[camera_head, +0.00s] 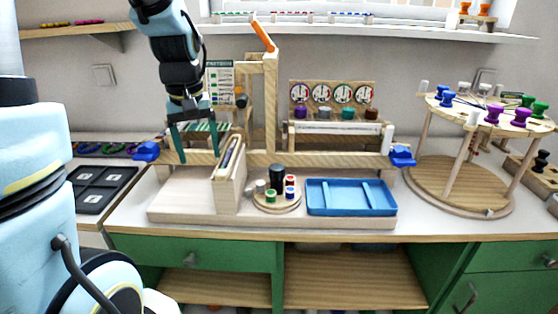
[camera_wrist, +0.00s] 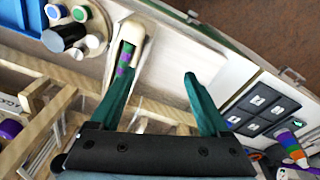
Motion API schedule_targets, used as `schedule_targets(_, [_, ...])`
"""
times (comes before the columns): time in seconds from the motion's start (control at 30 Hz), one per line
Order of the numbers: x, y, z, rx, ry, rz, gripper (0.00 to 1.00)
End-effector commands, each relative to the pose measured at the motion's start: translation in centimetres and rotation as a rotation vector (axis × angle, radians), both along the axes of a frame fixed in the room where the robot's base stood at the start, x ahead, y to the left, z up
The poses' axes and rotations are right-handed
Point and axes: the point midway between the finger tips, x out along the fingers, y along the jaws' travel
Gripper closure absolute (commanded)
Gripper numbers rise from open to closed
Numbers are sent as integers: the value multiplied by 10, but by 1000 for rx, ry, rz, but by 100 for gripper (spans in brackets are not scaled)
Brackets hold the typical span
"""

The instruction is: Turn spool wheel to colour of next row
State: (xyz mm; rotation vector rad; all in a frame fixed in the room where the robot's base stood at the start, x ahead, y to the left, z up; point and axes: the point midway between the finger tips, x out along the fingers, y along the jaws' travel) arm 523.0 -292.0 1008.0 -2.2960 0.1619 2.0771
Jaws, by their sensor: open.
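A small round wooden wheel (camera_head: 290,207) stands at the middle of the bench with green, red, blue and pale spools around a taller black knob (camera_head: 277,176). Part of it shows at the upper left of the wrist view, with its black knob (camera_wrist: 63,37). My gripper (camera_head: 198,158) is open with green fingers, up and left of this wheel, above the left side of the wooden frame. In the wrist view my gripper (camera_wrist: 157,76) is apart from the wheel. A pattern card (camera_head: 219,75) stands at the back left; its rows are too small to read.
A slotted wooden block (camera_head: 229,183) stands left of the wheel, with green and purple pieces in its slot. A blue tray (camera_head: 351,208) is right of it. A larger round stand (camera_head: 460,193) with coloured spools is far right. A black compartment tray (camera_head: 99,188) is left.

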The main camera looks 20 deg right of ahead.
Motion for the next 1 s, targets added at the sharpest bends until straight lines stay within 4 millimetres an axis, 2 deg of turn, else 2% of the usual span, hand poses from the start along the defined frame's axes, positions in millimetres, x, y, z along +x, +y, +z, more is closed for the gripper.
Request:
schedule_targets(0.27, [2,-54,15,8,34,-11,20])
schedule_targets(0.5, [-10,-126,36,29,73,-22,20])
schedule_targets(0.63, [-22,-160,47,43,89,-22,20])
schedule_targets(0.73, [-27,-172,50,49,96,-20,20])
schedule_targets(0.83, [-29,-174,46,52,98,-19,20])
schedule_targets(1.0, [-29,-173,23,55,101,-18,20])
